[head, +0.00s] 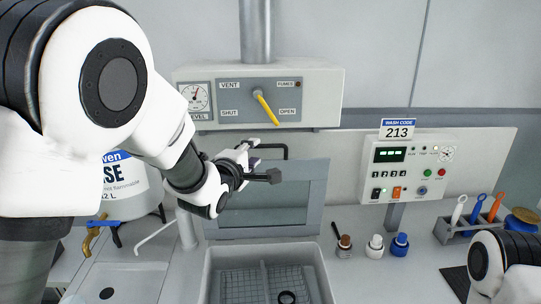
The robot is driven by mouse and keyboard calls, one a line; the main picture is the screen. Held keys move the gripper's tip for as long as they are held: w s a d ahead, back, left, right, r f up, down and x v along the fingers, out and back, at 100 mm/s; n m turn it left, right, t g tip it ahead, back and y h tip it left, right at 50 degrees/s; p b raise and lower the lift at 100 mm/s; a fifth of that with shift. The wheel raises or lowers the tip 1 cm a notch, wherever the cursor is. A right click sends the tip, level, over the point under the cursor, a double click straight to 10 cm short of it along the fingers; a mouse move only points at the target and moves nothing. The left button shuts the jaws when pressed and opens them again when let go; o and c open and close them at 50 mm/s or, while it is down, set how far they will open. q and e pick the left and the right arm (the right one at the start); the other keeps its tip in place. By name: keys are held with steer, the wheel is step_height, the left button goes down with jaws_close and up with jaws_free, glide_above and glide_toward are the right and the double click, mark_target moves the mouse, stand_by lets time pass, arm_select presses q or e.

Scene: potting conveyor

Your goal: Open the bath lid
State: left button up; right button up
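The bath lid (290,203) is a grey-framed panel with a glassy middle. It stands raised, near upright, at the back edge of the bath (213,275). My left gripper (268,160) is in front of the lid's upper left part, beside the handle. Its fingers look spread, with nothing clearly between them. The arm and gripper hide the lid's upper left corner. My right gripper is out of view; only part of its arm shows at lower right.
A vent panel (230,101) with a yellow lever (265,107) hangs above the lid. A control box (408,170) stands at right. Small bottles (375,246) and a tool rack (470,226) sit on the counter. A sink (120,279) and a white container (122,185) are at left.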

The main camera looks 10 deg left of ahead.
mark_target(262, 147)
arm_select(q)
steer(key=w, duration=0.2)
steer(key=w+f+p, duration=0.1)
steer(key=w, duration=0.1)
steer(key=w+d+p, duration=0.1)
steer(key=w, duration=0.1)
steer(key=shift+w+f, duration=0.15)
steer(key=shift+w, duration=0.2)
steer(key=shift+w+f, duration=0.1)
steer(key=shift+w, duration=0.3)
jaws_close()
